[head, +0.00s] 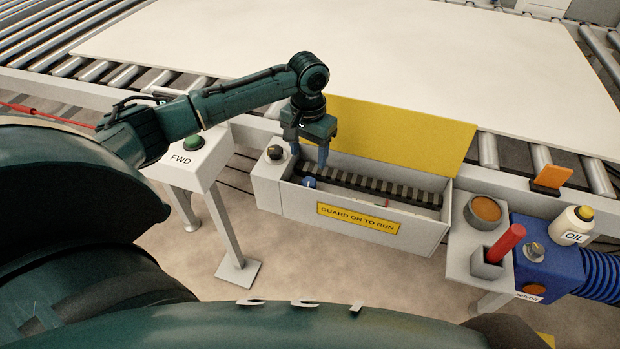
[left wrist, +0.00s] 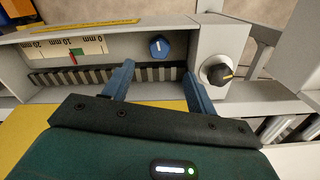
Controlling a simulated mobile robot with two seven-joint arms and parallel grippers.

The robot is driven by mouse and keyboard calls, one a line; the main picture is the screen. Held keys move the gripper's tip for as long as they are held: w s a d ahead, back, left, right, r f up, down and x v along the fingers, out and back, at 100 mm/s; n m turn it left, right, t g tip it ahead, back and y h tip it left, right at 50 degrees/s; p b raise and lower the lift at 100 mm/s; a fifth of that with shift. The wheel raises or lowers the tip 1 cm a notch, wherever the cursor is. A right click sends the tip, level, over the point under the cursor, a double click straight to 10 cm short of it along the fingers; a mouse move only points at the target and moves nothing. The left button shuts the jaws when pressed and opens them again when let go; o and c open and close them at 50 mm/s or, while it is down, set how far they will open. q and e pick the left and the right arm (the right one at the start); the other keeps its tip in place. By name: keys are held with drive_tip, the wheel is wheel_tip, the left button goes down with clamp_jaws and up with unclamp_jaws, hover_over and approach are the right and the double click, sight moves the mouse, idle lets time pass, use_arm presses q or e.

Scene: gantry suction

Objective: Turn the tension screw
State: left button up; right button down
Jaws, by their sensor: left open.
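The tension screw appears to be the small blue knob with a white mark in the left wrist view (left wrist: 159,46). It sits inside the open grey box (head: 290,203), near the box's left end in the head view, where the blue knob (head: 309,182) shows below my fingers. My left gripper (head: 309,158) is open and empty above it, pointing down into the box. In the left wrist view its blue fingertips (left wrist: 159,70) lie either side of the knob's line, apart from it. A millimetre scale (left wrist: 65,47) has a red pointer (left wrist: 72,57) near 10.
The yellow guard lid (head: 400,135) stands raised behind the box. A black rotary switch (head: 275,153) is on the box's left end. The green FWD button (head: 193,142) is to the left. A red-handled tool (head: 506,243), blue unit (head: 545,262) and oil bottle (head: 573,226) stand right.

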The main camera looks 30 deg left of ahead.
sight(309, 182)
use_arm(q)
wheel_tip(309, 182, down, 9)
drive_tip(key=shift+f+b, duration=0.2)
drive_tip(key=shift+b, duration=0.15)
drive_tip(key=shift+f, duration=0.4)
drive_tip(key=c, duration=1)
drive_tip(key=shift+r, duration=0.1)
